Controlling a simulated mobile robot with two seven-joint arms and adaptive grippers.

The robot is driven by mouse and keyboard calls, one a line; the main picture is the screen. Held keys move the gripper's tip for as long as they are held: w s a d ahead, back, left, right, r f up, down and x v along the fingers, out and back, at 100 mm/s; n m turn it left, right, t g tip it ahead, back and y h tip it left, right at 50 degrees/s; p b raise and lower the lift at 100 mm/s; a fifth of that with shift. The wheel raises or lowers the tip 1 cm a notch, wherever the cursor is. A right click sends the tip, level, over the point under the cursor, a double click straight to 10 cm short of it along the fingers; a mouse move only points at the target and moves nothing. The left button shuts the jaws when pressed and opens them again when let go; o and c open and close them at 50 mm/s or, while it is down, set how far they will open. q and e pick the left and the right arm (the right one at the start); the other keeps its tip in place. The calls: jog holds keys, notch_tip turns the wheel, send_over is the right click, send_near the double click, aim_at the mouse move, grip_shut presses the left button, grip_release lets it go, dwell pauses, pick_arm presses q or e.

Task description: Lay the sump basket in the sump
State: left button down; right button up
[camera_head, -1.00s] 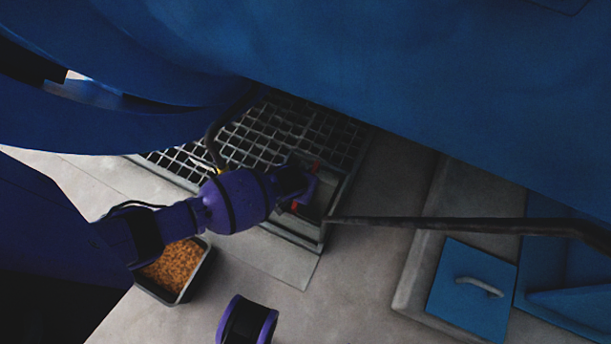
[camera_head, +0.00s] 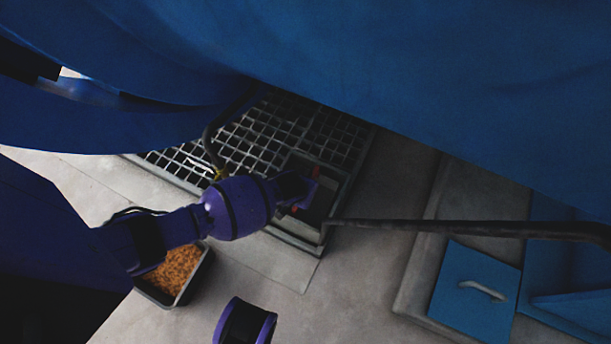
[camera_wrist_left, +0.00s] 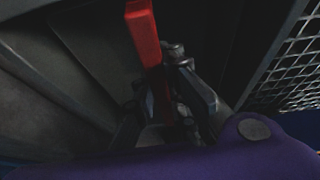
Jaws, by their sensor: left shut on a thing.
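My left gripper (camera_head: 300,192) is at the sump (camera_head: 321,207), a square opening in the floor beside the grating. It is shut on a red bar (camera_wrist_left: 143,35), which looks like the handle of the sump basket. In the left wrist view the bar runs down between the fingers (camera_wrist_left: 178,105). In the head view only small red bits show beside the gripper. The basket's body is dark and hidden by the gripper, so I cannot tell how deep it sits or whether it touches the sump. My right gripper is not in view.
Metal grating (camera_head: 262,130) adjoins the sump. A dark rod (camera_head: 440,225) reaches from the right to the sump's edge. A tray of orange-brown pieces (camera_head: 178,270) stands on the floor at left. A blue panel with a handle (camera_head: 475,292) is at right. The large blue vessel (camera_head: 400,80) hangs overhead.

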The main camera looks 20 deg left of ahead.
pick_arm(q)
jog(key=shift+f+b, duration=0.85)
jog(key=shift+f, duration=0.6)
jog(key=c, duration=1.7)
grip_release()
jog(key=v, duration=1.2)
